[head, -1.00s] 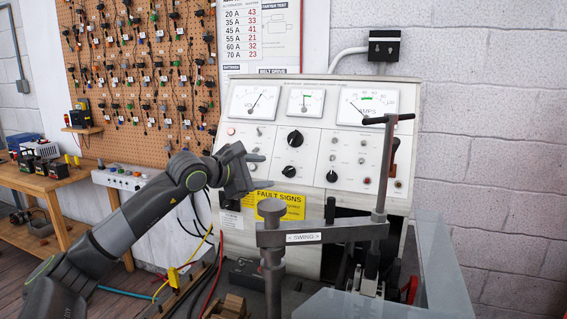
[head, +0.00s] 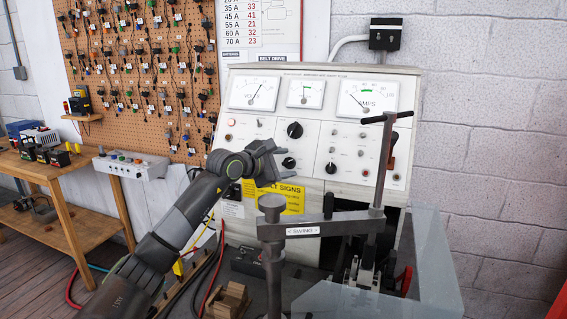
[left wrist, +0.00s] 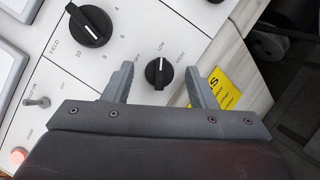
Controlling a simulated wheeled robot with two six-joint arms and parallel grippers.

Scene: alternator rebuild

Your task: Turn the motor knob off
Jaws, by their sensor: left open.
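The small black knob (left wrist: 159,73) with a white pointer line sits on the white test bench panel, with OFF, LOW and HIGH printed around it. Its pointer looks to be toward LOW. The word motor is not readable in either view. In the head view this knob (head: 289,162) is just beyond my left gripper (head: 279,162). My left gripper is open and empty, with one finger to each side of the knob in the left wrist view (left wrist: 160,75). Whether the fingers touch it I cannot tell. My right gripper is not in view.
The larger black FIELD knob (left wrist: 88,25) is above and left of the small knob. A toggle switch (left wrist: 38,101) and a lit button (left wrist: 18,155) lie further left. A yellow sign (head: 285,197) is below. A swing arm (head: 318,229) stands in front of the bench.

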